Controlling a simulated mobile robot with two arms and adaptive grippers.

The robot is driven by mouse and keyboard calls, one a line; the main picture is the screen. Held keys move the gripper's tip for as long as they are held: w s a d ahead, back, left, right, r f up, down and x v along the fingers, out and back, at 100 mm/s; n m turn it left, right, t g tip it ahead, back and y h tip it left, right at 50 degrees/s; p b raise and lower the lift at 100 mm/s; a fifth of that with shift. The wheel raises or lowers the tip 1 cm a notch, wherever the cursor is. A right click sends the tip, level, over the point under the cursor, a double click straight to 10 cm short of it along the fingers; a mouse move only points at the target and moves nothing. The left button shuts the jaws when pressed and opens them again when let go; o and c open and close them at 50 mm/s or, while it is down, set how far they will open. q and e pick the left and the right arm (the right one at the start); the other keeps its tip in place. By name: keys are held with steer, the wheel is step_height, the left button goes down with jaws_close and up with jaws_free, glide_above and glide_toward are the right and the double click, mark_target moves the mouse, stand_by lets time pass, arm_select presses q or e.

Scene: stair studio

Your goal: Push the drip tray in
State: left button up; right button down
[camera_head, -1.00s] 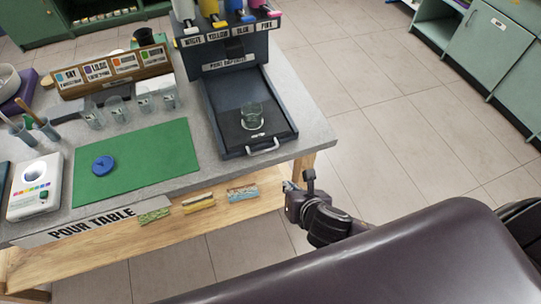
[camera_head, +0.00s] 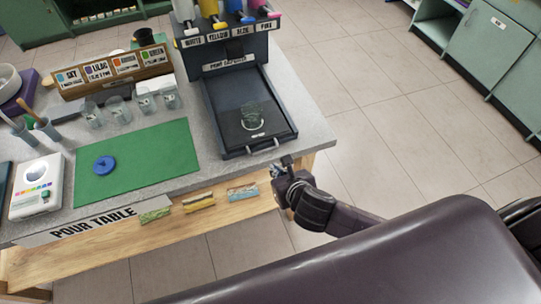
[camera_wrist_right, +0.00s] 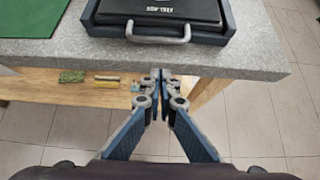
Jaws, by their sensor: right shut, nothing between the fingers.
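The dark drip tray (camera_head: 225,112) extends forward from the paint dispenser (camera_head: 235,52) on the grey table, its front near the table edge. My right gripper (camera_head: 280,170) is shut and empty, just off the front of the table, apart from the handle. In the right wrist view its fingertips (camera_wrist_right: 160,74) meet below the handle. My left gripper is not in view.
A green mat (camera_head: 150,165) with a blue disc (camera_head: 104,165) lies left of the tray. Clear cups (camera_head: 119,112) and a labelled wooden rack (camera_head: 110,70) stand behind the mat. Small packets (camera_head: 199,202) lie on the wooden shelf below. Floor right of the table is clear.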

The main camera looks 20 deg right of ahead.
mark_target(263, 144)
steer(key=shift+w+a+r+p, duration=0.15)
steer(key=shift+w+p, duration=0.5)
steer(key=shift+w, duration=1.5)
steer(key=shift+r, duration=0.1)
steer(key=shift+w, duration=0.3)
steer(key=w+p, duration=0.1)
steer(key=w, duration=0.2)
steer(key=shift+r, duration=0.1)
steer(key=shift+w, duration=0.25)
steer(key=shift+f, duration=0.2)
steer(key=shift+s, duration=0.1)
